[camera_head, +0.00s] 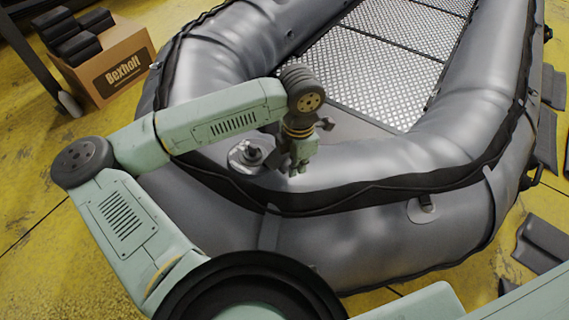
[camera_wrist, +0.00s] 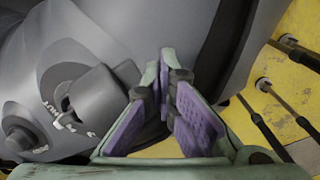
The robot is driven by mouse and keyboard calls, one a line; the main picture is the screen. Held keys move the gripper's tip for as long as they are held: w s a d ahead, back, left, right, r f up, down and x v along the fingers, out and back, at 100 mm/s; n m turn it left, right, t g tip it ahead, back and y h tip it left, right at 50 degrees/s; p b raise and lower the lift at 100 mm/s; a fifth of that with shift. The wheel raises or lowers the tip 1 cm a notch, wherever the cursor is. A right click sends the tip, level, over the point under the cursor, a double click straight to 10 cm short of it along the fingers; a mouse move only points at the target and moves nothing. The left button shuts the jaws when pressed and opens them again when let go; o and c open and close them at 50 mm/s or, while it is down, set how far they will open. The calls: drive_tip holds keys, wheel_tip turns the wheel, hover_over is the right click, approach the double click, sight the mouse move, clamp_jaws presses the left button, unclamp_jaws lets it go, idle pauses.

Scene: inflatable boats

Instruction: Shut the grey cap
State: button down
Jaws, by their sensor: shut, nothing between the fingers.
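The grey cap (camera_wrist: 95,97) shows in the wrist view as a raised, blocky part on a round grey fitting on the boat's tube. White lettering is beside it, partly covered. In the head view the fitting (camera_head: 247,153) sits on the near end of the grey inflatable boat (camera_head: 380,170), with a small dark part standing up on it. I cannot tell exactly how far the cap is tilted. My gripper (camera_head: 297,170) is just right of the fitting, pointing down at the tube. In the wrist view its purple-padded fingers (camera_wrist: 167,68) are shut and empty, right of the cap.
A cardboard box (camera_head: 112,68) with dark items on top stands at the back left on the yellow floor (camera_head: 40,190). Dark rods (camera_wrist: 265,115) lie right of the boat in the wrist view.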

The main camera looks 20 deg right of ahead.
sight(296, 179)
drive_tip(key=shift+f+b, duration=1.6)
drive_tip(key=shift+b, duration=0.4)
drive_tip(key=shift+r, duration=0.1)
